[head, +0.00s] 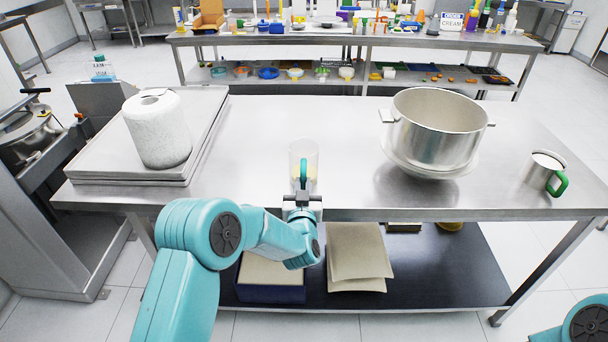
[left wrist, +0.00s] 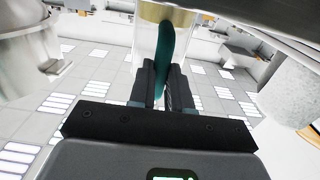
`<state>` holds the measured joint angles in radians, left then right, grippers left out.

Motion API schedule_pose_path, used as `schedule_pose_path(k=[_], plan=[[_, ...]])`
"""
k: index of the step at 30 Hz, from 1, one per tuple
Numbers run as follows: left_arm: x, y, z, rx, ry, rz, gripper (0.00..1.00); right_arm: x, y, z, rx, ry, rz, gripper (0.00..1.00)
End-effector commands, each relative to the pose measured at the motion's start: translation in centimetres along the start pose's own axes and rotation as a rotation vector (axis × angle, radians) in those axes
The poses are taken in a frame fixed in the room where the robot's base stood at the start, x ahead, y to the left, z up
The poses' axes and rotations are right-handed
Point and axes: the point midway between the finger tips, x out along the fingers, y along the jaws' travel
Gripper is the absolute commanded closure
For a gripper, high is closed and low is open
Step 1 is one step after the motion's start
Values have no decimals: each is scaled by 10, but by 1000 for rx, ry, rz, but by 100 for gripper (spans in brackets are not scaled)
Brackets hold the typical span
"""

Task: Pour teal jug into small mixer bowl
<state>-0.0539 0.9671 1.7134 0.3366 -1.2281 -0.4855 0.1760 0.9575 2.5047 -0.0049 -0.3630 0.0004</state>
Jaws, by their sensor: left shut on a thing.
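A clear jug (head: 310,150) with a teal handle and some pale yellow contents low inside is upright at the front middle of the steel table. My left gripper (head: 302,192) is shut on its teal handle. In the left wrist view the handle (left wrist: 167,50) sits between the two dark fingers (left wrist: 166,85), with the clear wall behind it. Whether the jug touches the tabletop I cannot tell. A large steel mixing bowl (head: 432,140) with side handles stands on the table to the right, apart from the jug. My right gripper is out of view.
A steel cup (head: 541,171) with a green handle stands at the table's right. A white paper roll (head: 158,130) stands on a flat steel slab (head: 95,165) at the left. A mixer (head: 30,130) is further left. The tabletop between jug and bowl is clear.

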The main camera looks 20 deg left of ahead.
Motion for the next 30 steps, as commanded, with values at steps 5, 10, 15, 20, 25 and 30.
schedule_pose_path(k=[5,10,15,20,25,30], plan=[[0,0,-3,-1,5,-1,100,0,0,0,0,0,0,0],[0,0,-8,-1,5,0,100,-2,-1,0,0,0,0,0],[0,0,-15,-1,4,1,100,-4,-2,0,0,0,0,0],[0,0,-22,0,4,1,100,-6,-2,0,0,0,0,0],[0,0,-22,0,3,0,100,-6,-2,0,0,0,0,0],[0,0,-22,0,3,0,100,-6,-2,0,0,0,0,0]])
